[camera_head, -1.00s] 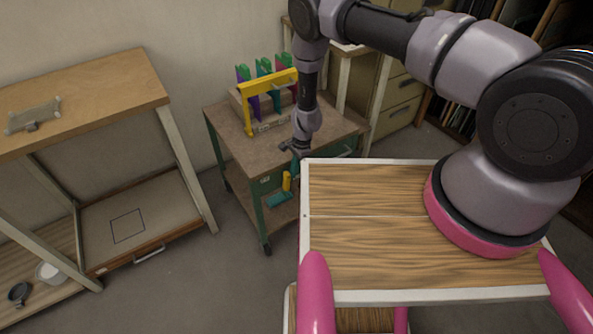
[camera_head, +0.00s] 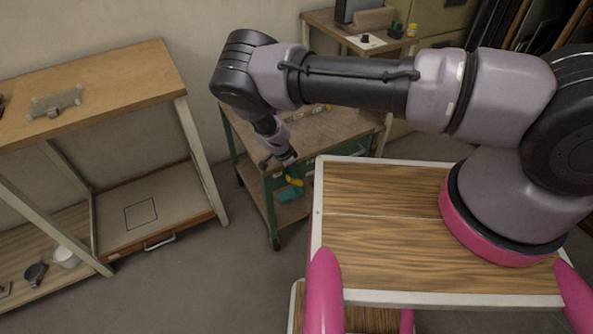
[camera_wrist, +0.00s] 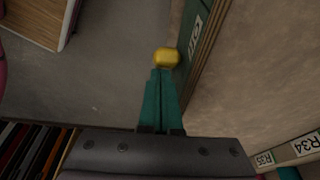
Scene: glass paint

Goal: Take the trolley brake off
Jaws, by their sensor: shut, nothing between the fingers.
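The trolley (camera_head: 262,190) has a green frame and a brown top, and stands beyond my wooden deck. A yellow knob, which looks like the brake handle (camera_head: 293,181), shows at its near side. The wrist view shows the yellow knob (camera_wrist: 166,57) right at my fingertips, beside the trolley's labelled green panel (camera_wrist: 190,38). My gripper (camera_head: 290,164) points down at the trolley's near side. In the wrist view its teal fingers (camera_wrist: 161,74) are together with nothing between them. I cannot tell whether the tips touch the knob. My arm hides much of the trolley top.
A wooden bench (camera_head: 120,85) with a lower shelf stands at the left, with bare floor (camera_head: 200,270) between it and me. A teal item (camera_head: 290,194) shows low on the trolley. A small table (camera_head: 365,45) stands behind.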

